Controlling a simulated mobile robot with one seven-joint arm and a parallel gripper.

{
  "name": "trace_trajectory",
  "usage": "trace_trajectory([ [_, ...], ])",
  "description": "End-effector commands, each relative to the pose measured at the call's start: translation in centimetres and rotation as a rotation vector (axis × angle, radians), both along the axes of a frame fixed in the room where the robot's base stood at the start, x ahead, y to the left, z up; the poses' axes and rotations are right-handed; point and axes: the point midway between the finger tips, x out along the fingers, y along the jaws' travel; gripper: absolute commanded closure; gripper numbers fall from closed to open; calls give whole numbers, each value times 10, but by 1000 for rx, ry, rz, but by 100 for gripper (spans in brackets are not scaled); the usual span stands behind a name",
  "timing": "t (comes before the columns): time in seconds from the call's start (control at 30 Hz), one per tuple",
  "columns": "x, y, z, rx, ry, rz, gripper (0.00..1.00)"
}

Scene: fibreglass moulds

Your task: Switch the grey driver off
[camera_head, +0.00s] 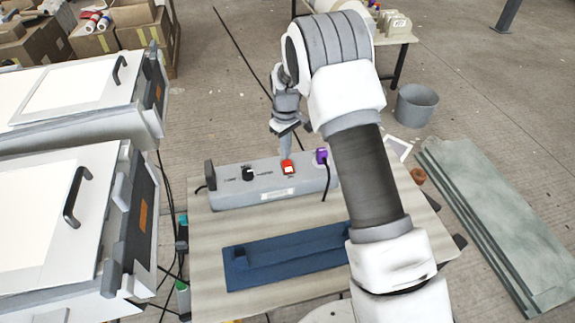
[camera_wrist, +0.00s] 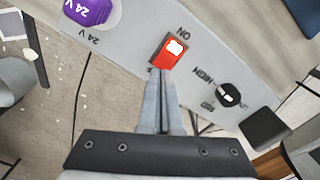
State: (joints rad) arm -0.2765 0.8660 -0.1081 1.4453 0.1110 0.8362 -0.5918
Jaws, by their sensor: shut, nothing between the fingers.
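The grey driver (camera_head: 235,190) is a long grey box on the table, also seen in the wrist view (camera_wrist: 125,30). Its red rocker switch (camera_head: 288,168) sits on top, right of the black knob (camera_head: 248,174). In the wrist view the red switch (camera_wrist: 167,57) has a white patch at its end nearest the "ON" print. My gripper (camera_head: 286,156) is shut and empty, pointing down at the switch. In the wrist view its fingertips (camera_wrist: 160,74) overlap the switch's edge away from "ON". I cannot tell whether they touch it.
A purple "24 V" plug (camera_head: 321,156) with a black cable stands on the driver's right end. A blue tray (camera_head: 285,277) lies in front on the table (camera_head: 210,240). White machines with handles (camera_head: 60,190) stand at left. A grey bin (camera_head: 415,106) is on the floor.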

Motion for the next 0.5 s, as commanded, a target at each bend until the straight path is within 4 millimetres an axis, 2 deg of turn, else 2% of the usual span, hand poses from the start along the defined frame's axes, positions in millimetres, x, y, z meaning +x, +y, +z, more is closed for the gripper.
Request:
trace_trajectory([
  [0.5,0,0,-6,0,0,0,100],
])
